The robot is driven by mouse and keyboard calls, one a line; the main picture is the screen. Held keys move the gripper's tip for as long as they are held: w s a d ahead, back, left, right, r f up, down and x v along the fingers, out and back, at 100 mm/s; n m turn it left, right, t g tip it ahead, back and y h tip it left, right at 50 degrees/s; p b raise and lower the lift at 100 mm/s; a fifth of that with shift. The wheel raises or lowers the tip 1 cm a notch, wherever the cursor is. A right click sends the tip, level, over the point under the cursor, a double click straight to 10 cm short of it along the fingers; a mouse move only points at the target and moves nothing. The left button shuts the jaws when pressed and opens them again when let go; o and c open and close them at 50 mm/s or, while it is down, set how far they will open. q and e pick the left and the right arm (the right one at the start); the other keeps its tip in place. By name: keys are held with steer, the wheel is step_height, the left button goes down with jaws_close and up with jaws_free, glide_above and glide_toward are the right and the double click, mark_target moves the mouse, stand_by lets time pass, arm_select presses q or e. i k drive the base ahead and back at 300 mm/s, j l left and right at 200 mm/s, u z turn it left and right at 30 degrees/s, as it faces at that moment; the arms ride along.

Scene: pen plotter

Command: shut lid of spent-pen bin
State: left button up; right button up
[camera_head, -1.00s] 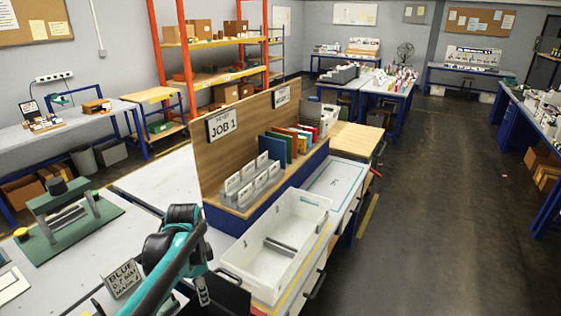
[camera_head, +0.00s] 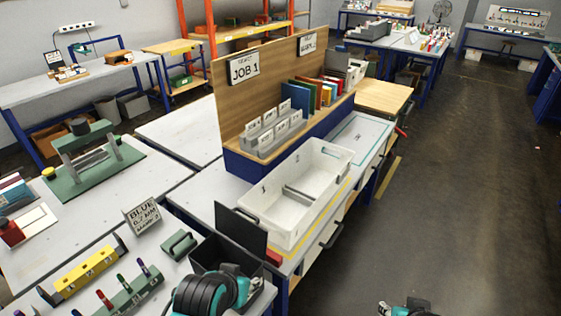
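The spent-pen bin appears to be the dark open box (camera_head: 203,254) at the near end of the bench. Its dark flat lid (camera_head: 240,229) stands raised along the far side, so the bin is open. Part of the bin is hidden behind my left arm, whose black and teal links are at the bottom edge, just in front of the bin. A small teal and dark part of my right arm shows at the bottom edge, further right. I see no fingers of either gripper.
A white tray (camera_head: 258,212) stands just beyond the lid. A small red part (camera_head: 273,257) is beside the lid's lower right corner.

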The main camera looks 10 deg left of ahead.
mark_target(250, 236)
steer(key=i+l+u, duration=0.25)
steer(key=u, duration=0.2)
steer(key=i+l+u, duration=0.25)
steer(key=u, duration=0.25)
steer(key=i+l+u, duration=0.15)
steer(key=l+u, duration=0.3)
steer(key=i+l+u, duration=0.1)
steer(key=l+u, duration=0.8)
steer(key=k+l+u, duration=0.1)
steer(key=l+u, duration=0.4)
steer(key=k+l+u, duration=0.15)
steer(key=l+u, duration=0.3)
steer(key=k, duration=0.25)
steer(key=i+j+u, duration=0.15)
